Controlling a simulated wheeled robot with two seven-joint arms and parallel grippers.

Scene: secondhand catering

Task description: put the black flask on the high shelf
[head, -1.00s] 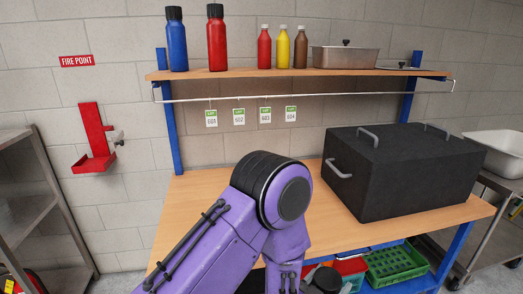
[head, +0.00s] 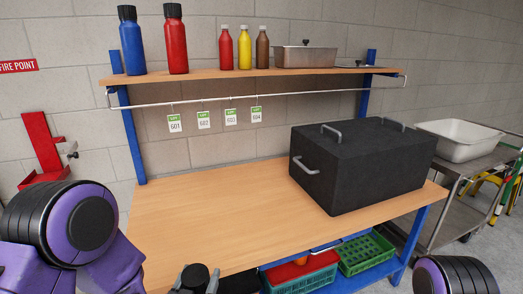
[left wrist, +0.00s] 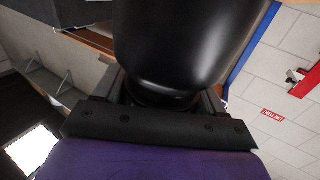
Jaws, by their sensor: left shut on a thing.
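The black flask (left wrist: 185,40) fills the upper middle of the left wrist view, glossy and close to the camera. My left gripper (left wrist: 165,97) is shut on it, with dark fingers on either side of its narrower part. In the head view a dark shape at the bottom edge, in front of the table, seems to be the held flask or the gripper; I cannot tell which. The high shelf (head: 250,73) is a wooden board on blue posts, above and behind the table. My right gripper is out of view.
On the shelf stand a blue flask (head: 132,45), a red flask (head: 175,45), small bottles (head: 245,50) and a steel pan (head: 305,57). A gap lies between red flask and bottles. Tags (head: 203,120) hang from a rail below. A black box (head: 360,165) sits on the table (head: 210,205).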

